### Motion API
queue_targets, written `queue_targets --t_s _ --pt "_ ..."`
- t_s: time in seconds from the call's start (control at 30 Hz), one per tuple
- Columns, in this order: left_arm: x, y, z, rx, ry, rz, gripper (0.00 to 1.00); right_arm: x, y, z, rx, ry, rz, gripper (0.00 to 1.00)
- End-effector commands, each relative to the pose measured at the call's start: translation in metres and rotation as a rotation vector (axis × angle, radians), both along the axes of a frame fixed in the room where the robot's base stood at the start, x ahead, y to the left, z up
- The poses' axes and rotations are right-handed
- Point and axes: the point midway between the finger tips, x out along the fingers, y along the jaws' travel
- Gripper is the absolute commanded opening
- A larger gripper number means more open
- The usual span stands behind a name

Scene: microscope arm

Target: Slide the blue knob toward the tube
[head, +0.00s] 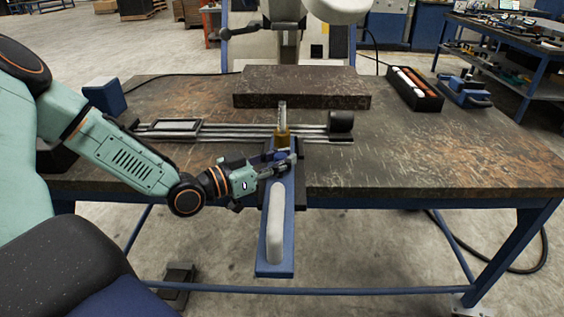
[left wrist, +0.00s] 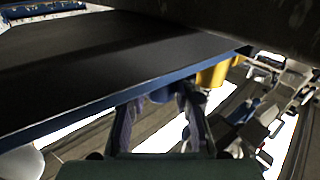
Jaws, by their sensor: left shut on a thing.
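My left gripper (head: 285,163) reaches in from the left to the far end of a long blue bar. It is shut on the small blue knob (left wrist: 162,94), which shows between the two fingers in the left wrist view. In the head view the fingers mostly hide the knob. An upright tube (head: 282,115) with a metal top and a yellow-brown lower part stands just behind the gripper. A yellow part, likely its lower end, shows right of the fingers in the left wrist view (left wrist: 213,76). My right gripper is not in view.
The blue bar (head: 267,262) with a pale rounded handle (head: 276,228) sticks out over the table's front edge. Metal rails (head: 225,136) run across behind it. A dark slab (head: 300,86) lies beyond. A black tray (head: 416,92) stands at right.

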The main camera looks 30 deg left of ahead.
Motion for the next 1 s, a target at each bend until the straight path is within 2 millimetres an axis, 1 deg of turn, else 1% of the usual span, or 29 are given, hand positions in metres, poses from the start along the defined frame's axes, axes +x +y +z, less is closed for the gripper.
queue_targets --t_s 0.07,0.27,0.3,0.6,0.63,0.9,1.0 --pt "0.0048 0.0037 0.0012 0.001 -0.005 0.004 0.0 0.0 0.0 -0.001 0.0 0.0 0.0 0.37" --pt "0.0047 0.0042 0.0017 0.0 -0.005 0.006 0.0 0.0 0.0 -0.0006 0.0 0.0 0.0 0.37" --pt "0.0047 0.0042 0.0017 0.0 -0.005 0.006 0.24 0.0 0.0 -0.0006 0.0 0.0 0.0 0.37" --pt "0.0042 0.0034 0.0012 -0.001 -0.004 0.004 0.49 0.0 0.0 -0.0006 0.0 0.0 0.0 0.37" --pt "0.0042 0.0034 0.0011 -0.001 -0.004 0.004 0.5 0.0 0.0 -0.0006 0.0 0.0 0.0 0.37" --pt "0.0036 0.0029 0.0009 -0.001 -0.003 0.004 0.5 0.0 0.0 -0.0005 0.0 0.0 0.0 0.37" --pt "-0.0004 0.0007 0.001 -0.004 -0.001 0.004 0.5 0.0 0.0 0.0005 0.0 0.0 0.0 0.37"
